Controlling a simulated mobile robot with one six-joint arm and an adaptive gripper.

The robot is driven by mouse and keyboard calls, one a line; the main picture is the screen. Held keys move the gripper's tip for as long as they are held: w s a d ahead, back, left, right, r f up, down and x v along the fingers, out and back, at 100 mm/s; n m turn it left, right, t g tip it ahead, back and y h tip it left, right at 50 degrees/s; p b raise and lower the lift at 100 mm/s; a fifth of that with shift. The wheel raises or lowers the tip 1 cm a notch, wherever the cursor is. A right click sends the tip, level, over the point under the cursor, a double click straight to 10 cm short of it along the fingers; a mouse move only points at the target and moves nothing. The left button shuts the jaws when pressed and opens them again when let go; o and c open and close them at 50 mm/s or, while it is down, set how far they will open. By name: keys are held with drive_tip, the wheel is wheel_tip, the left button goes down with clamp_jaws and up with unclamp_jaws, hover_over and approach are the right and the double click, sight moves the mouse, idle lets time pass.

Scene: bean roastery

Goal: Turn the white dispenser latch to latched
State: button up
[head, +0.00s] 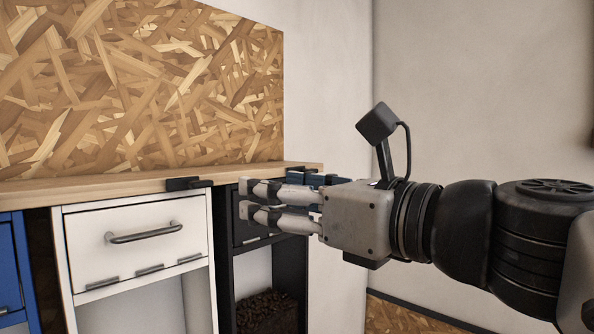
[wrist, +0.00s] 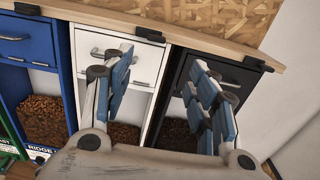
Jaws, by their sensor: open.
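The white dispenser (head: 85,232) has a grey bar handle on its front panel; it also shows in the wrist view (wrist: 88,42). Its latch (head: 188,184) is a small black piece on the counter's front edge above the panel, near its right side; it appears in the wrist view (wrist: 150,34) beyond my fingers. Its exact turn is hard to read. My gripper (head: 243,200) is open and empty, pointing left, in front of the black dispenser and apart from the latch in the head view. In the wrist view its fingers (wrist: 163,62) spread below the latch.
A blue dispenser (wrist: 32,48) stands left and a black dispenser (wrist: 178,88) right, each with a black latch above on the edge of the wooden counter (head: 110,187). Brown beans (wrist: 42,118) show below. A patterned board (head: 150,90) backs the counter; a wall is at right.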

sight(204, 183)
drive_tip(key=p+x, duration=0.1)
drive_tip(key=x, duration=0.7)
drive_tip(key=p+x, duration=0.1)
drive_tip(key=x, duration=0.8)
drive_tip(key=shift+s+a, duration=0.15)
drive_tip(key=shift+a, duration=0.25)
drive_tip(key=shift+c, duration=0.5)
drive_tip(key=shift+f, duration=0.1)
drive_tip(key=c, duration=1)
